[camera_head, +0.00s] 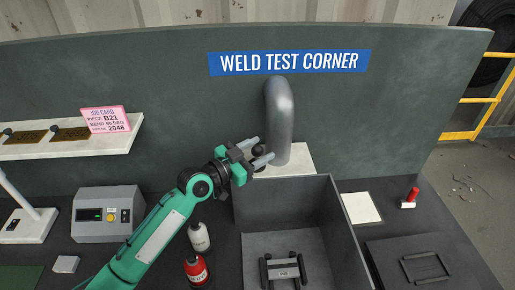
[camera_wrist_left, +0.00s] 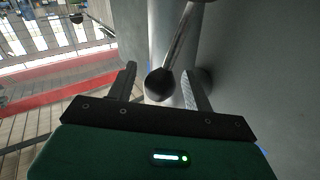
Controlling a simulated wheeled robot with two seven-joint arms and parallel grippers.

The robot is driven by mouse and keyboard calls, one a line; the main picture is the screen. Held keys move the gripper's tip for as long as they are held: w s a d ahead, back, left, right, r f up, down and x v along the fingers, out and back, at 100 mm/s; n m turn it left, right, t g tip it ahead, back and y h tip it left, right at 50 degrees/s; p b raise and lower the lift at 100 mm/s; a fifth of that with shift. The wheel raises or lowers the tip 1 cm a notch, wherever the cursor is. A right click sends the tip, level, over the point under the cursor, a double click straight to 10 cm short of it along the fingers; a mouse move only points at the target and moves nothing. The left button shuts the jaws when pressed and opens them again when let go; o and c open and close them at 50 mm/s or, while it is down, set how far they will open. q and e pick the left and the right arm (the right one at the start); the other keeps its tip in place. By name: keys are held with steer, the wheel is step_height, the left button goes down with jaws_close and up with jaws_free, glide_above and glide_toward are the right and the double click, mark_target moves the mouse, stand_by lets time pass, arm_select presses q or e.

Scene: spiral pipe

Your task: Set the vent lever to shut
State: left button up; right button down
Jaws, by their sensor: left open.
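The vent lever is a thin metal rod with a black ball knob (camera_wrist_left: 159,85). In the left wrist view the rod runs from the knob up and to the right. In the head view the dark knob (camera_head: 258,150) shows beside the grey bent pipe (camera_head: 280,115). My left gripper (camera_head: 261,151) is open at the left of the pipe. In the left wrist view the knob lies between the two fingers of my left gripper (camera_wrist_left: 159,75), with a gap on the left finger's side. I cannot tell whether the right finger touches it. My right gripper is not in view.
Two bottles, one white (camera_head: 199,238) and one red (camera_head: 197,271), stand close to my left arm. A control box (camera_head: 107,214) is at left. A red-handled switch (camera_head: 411,197) is at right.

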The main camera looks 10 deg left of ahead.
mark_target(267, 135)
arm_select(q)
jaws_close()
steer(key=shift+w+b, duration=0.15)
steer(key=shift+b, duration=0.25)
steer(key=shift+w+a+r+b, duration=0.15)
steer(key=shift+w+b, duration=0.2)
steer(key=shift+b, duration=0.2)
steer(key=shift+w+a+r+b, duration=0.1)
steer(key=shift+w+b, duration=0.2)
steer(key=shift+b, duration=0.2)
steer(key=shift+w+a+r+n+p, duration=0.15)
steer(key=shift+w+r+p, duration=0.1)
steer(key=shift+w, duration=0.15)
steer(key=shift+w+d+r+n+p, duration=0.15)
steer(key=shift+w+r+p, duration=0.1)
steer(key=shift+w, duration=0.15)
steer(key=shift+w+a+f, duration=0.1)
steer(key=shift+w, duration=0.05)
steer(key=shift+f+n+g+y, duration=0.15)
steer(key=shift+n+g+y, duration=0.15)
